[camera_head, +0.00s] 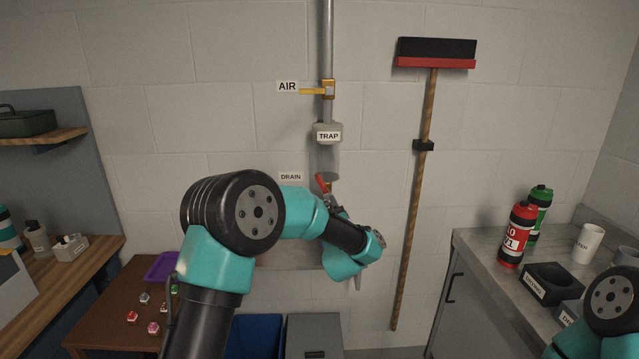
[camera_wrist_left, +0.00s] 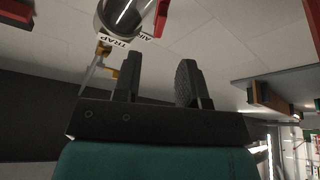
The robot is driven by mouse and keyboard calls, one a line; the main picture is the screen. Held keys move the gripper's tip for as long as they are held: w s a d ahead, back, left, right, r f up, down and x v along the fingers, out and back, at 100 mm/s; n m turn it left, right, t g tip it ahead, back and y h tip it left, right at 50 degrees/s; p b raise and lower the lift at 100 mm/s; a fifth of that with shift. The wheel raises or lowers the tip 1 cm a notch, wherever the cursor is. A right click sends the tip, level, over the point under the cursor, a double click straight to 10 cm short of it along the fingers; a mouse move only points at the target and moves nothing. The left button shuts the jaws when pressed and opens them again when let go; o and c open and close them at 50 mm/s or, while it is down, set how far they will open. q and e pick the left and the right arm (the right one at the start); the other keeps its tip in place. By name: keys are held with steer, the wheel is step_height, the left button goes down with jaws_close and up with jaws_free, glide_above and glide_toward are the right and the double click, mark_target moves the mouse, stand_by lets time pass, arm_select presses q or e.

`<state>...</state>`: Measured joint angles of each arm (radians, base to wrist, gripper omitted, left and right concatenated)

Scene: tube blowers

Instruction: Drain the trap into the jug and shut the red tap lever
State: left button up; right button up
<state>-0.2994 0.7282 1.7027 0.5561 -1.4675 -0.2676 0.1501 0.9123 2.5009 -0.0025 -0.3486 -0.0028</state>
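The grey trap (camera_head: 328,133) hangs on a vertical pipe on the wall. Below it, by the DRAIN label, the red tap lever (camera_head: 321,183) slants up to the left. My left gripper (camera_head: 334,205) is just below the lever, partly hidden by my wrist. In the left wrist view its two fingers (camera_wrist_left: 158,80) stand apart with nothing between them. A red piece, probably the lever (camera_wrist_left: 161,18), shows beyond the fingertips, near the trap (camera_wrist_left: 120,22). I cannot make out the jug; my left arm covers the area under the drain. My right gripper is outside the view.
A yellow AIR lever (camera_head: 313,91) points left on the pipe. A grey counter (camera_head: 480,250) at right holds red and green bottles and a white cup (camera_head: 588,243). A blue bin (camera_head: 254,336) stands below.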

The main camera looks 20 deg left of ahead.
mark_target(320, 184)
arm_select(q)
steer(key=x, duration=1)
steer(key=shift+w, duration=0.1)
jaws_close()
